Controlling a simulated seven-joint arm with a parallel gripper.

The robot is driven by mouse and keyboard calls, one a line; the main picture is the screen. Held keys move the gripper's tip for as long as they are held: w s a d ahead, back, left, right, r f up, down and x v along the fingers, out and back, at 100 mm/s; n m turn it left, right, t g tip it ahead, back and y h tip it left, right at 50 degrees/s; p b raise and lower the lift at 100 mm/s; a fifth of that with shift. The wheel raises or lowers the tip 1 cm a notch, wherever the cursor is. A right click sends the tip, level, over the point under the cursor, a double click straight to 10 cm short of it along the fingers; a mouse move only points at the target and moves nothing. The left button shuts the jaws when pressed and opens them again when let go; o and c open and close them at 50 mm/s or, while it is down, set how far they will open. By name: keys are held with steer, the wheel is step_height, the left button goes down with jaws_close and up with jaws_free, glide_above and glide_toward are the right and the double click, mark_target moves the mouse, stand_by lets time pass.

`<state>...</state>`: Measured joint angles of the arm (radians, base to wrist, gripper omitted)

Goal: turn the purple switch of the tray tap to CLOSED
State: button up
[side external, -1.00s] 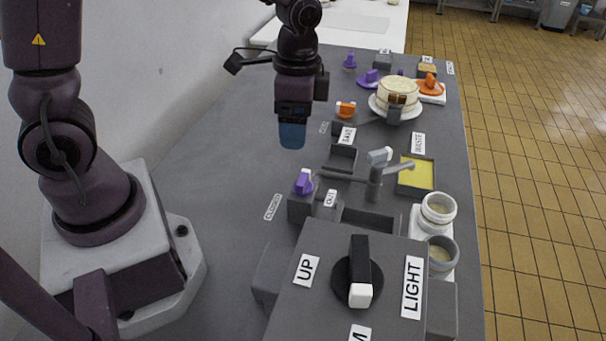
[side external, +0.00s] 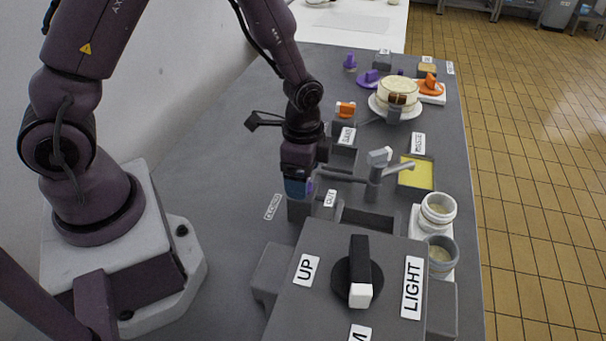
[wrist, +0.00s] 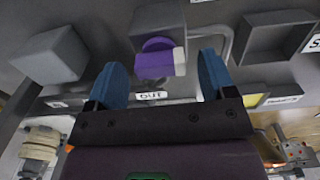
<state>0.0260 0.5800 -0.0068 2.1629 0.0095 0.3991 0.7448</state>
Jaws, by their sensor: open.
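The purple switch (wrist: 152,64) sits on a dark grey block (wrist: 158,18) in the wrist view, with a pale patch on one side. My gripper (wrist: 162,74) is open, with one blue finger on each side of the switch; I cannot tell whether either touches it. In the side external view, my gripper (side external: 297,190) is down at the block (side external: 299,210) and hides most of the switch; a sliver of purple shows at its right. A grey tap (side external: 375,180) stands to the right, with a pipe running toward the block. The CLOSED label (side external: 272,207) lies on the bench to the left.
An OUT label (side external: 330,198) is beside the block. A box with a black lever (side external: 360,262) and UP and LIGHT labels stands in front. A yellow tray (side external: 428,178), white cup (side external: 438,210) and grey cup (side external: 440,262) are right. An orange switch (side external: 345,109) is behind.

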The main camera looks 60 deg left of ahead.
steer(key=shift+f, duration=0.35)
steer(key=c, duration=0.9)
steer(key=shift+c, duration=0.2)
